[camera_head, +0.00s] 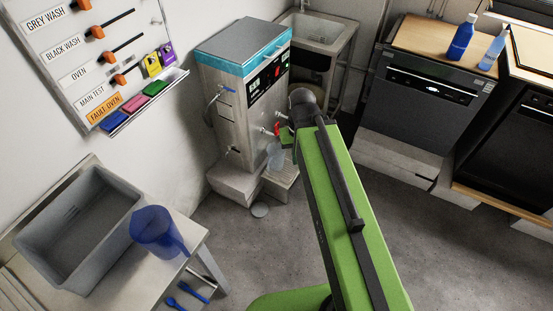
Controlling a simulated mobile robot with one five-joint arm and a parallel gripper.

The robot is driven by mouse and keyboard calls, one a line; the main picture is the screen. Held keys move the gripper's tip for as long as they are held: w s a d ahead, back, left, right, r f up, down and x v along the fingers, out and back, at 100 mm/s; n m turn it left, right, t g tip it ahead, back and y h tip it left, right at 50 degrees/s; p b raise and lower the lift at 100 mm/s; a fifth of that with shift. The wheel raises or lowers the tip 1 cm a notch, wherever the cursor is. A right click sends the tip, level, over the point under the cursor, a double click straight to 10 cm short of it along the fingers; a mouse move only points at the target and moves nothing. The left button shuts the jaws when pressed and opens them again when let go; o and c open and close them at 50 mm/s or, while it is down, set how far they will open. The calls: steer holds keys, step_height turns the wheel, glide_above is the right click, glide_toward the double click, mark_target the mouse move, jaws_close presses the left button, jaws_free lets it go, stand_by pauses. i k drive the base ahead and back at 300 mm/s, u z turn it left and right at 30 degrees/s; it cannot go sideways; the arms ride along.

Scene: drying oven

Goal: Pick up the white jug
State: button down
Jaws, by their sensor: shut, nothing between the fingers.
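The white jug (275,157) looks pale and translucent. It is at the front of the steel machine with the teal top band, below its taps, close to my gripper. My green arm reaches up from the bottom of the view towards the machine. My gripper (286,138) is at the arm's far end, mostly hidden by the arm's dark joint. It is shut and empty. I cannot tell whether it touches the jug.
The steel machine (234,115) stands by the wall with taps and a ledge in front. A blue jug (155,228) stands on the counter beside a grey sink (75,245). Dark appliances (420,100) line the right; open floor lies between.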

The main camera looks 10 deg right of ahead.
mark_target(275, 154)
steer(key=k, duration=1.05)
steer(key=u, duration=0.05)
steer(key=i, duration=0.85)
steer(key=u, duration=0.7)
steer(key=i, duration=0.65)
steer(key=u, duration=0.5)
